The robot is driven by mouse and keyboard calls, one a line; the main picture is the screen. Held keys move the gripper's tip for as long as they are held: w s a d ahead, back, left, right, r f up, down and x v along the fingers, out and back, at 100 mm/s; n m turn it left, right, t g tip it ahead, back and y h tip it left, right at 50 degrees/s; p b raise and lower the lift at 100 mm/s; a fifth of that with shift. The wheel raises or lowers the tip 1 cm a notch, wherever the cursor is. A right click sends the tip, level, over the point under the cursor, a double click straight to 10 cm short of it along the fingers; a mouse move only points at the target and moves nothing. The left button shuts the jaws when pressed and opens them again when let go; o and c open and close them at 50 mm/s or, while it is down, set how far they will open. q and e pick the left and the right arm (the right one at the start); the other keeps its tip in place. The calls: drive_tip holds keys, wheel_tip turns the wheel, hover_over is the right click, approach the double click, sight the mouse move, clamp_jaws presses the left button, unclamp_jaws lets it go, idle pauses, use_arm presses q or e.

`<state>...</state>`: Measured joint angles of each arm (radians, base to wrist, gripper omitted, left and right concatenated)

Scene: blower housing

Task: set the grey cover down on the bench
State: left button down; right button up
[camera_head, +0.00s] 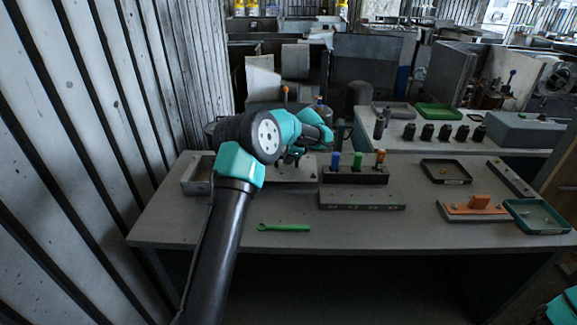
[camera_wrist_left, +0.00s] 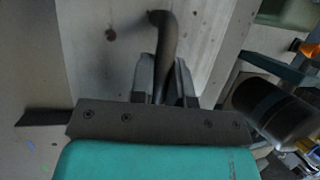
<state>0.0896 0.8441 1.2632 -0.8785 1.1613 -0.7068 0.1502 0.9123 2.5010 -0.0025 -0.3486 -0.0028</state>
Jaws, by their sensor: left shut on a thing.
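The grey cover (camera_wrist_left: 95,45) is a flat pale plate with a dark curved handle (camera_wrist_left: 167,35), close under my left gripper in the left wrist view. My left gripper (camera_wrist_left: 163,78) is shut on that handle. In the head view my left arm reaches over the back left of the bench (camera_head: 200,225), and its wrist hides much of the cover (camera_head: 308,172). I cannot tell whether the cover touches the bench. A piece of my right arm shows at the lower right corner; its gripper is out of view.
A grey open housing (camera_head: 196,172) stands left of the cover. A rack (camera_head: 355,176) with blue, green and orange pegs is to the right, behind a grey bar (camera_head: 361,200). A green spanner (camera_head: 284,228) lies in front. Trays (camera_head: 446,181) stand at right.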

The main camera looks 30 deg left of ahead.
sight(288, 166)
use_arm(q)
drive_tip(key=shift+f, duration=1.75)
drive_tip(key=shift+f, duration=0.15)
drive_tip(key=c, duration=1.1)
unclamp_jaws()
drive_tip(key=v, duration=1.2)
